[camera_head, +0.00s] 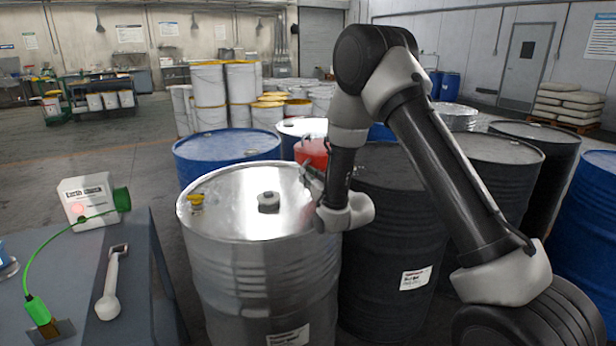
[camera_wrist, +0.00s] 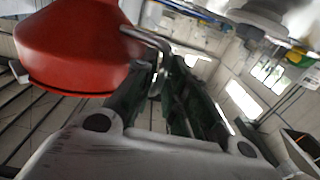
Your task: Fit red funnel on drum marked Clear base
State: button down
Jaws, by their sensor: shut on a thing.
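The red funnel (camera_wrist: 75,45) fills the upper left of the wrist view, with a bent metal handle at its side. My gripper (camera_wrist: 165,75) is shut on that handle. In the head view the funnel (camera_head: 312,151) shows as a red patch behind my wrist, above the far right part of the silver drum's rim, partly hidden. My gripper (camera_head: 313,178) is largely hidden by my wrist there. The silver drum (camera_head: 250,255) stands upright in front, with a grey bung (camera_head: 268,202) mid-lid and a yellow cap (camera_head: 196,201) at left. Its low label (camera_head: 288,337) seems to read Clear base, though blurred.
A dark drum (camera_head: 390,225) with a white label stands close right of the silver drum. A blue drum (camera_head: 225,150) stands behind it. At left, a grey table (camera_head: 85,305) holds a white box, a green cabled clamp and a pale-handled tool.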

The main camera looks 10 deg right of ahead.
jog(key=shift+f, duration=0.2)
dwell(0.4)
jog(key=shift+r, duration=0.2)
jog(key=shift+r, duration=0.8)
jog(key=shift+f, duration=0.2)
jog(key=shift+f, duration=0.8)
dwell(0.6)
jog(key=shift+r, duration=0.2)
jog(key=shift+r, duration=0.8)
jog(key=shift+f, duration=0.15)
